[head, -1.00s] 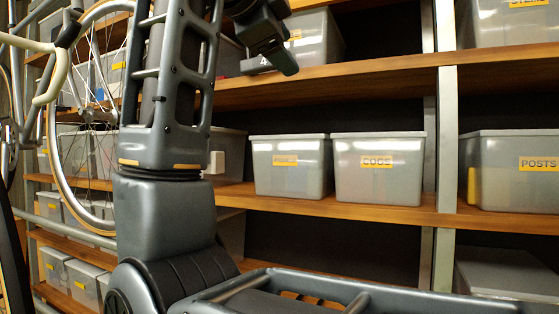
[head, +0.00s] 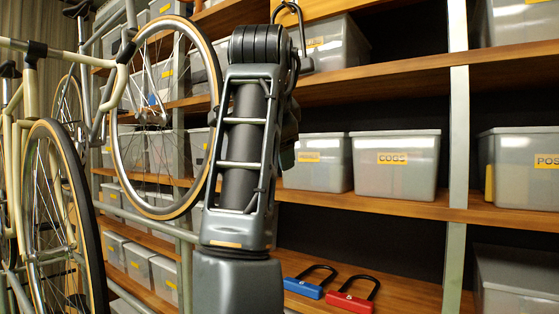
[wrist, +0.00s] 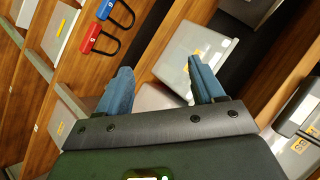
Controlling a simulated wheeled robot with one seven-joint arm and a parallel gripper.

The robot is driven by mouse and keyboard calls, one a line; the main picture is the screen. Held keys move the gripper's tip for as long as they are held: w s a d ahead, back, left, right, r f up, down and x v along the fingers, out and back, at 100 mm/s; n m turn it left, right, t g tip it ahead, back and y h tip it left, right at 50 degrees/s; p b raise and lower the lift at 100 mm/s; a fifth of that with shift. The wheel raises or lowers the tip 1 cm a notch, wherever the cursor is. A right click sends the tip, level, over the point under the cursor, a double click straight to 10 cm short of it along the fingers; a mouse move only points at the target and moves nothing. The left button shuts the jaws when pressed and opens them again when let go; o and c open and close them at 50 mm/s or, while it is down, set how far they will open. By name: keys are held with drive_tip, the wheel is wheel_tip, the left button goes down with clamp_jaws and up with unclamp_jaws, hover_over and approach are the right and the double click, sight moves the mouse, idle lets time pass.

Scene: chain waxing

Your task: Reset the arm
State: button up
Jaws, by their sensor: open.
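My gripper (wrist: 160,66) shows in the wrist view, with its two blue fingers spread apart and nothing between them. Beyond the fingers are shelves and a grey bin, seen tilted. In the head view my arm stands upright at centre, in front of the shelving. The gripper cannot be made out clearly there, as the arm hides most of that area.
Wooden shelves hold grey labelled bins, including one marked COGS (head: 394,178). A blue U-lock (head: 304,288) and a red U-lock (head: 350,301) lie on a lower shelf; both also show in the wrist view. Bicycles with a large wheel (head: 118,160) stand left of my arm.

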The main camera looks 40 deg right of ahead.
wheel_tip(320, 180, down, 23)
drive_tip(key=n+t, duration=0.2)
drive_tip(key=n, duration=0.6)
drive_tip(key=s+a+f+n+t+y, duration=0.1)
drive_tip(key=s+f+n+t, duration=0.15)
drive_tip(key=s+f, duration=0.4)
drive_tip(key=s+a+f+n+t+y, duration=0.1)
drive_tip(key=s+a+f+n, duration=0.2)
drive_tip(key=f, duration=0.7)
drive_tip(key=s+a+f+n+y, duration=0.25)
drive_tip(key=s+f, duration=0.25)
drive_tip(key=s, duration=0.5)
drive_tip(key=s+a+f+n+y, duration=0.15)
drive_tip(key=s+f+n, duration=0.25)
drive_tip(key=s, duration=0.6)
drive_tip(key=s+a+r, duration=0.2)
drive_tip(key=s+r, duration=0.1)
drive_tip(key=s, duration=0.6)
drive_tip(key=s+a+r+t+y, duration=0.1)
drive_tip(key=s+a+r, duration=0.1)
drive_tip(key=s, duration=0.8)
drive_tip(key=shift+a+r+n+y, duration=0.3)
drive_tip(key=shift+a+r+n, duration=0.1)
drive_tip(key=shift+r, duration=0.15)
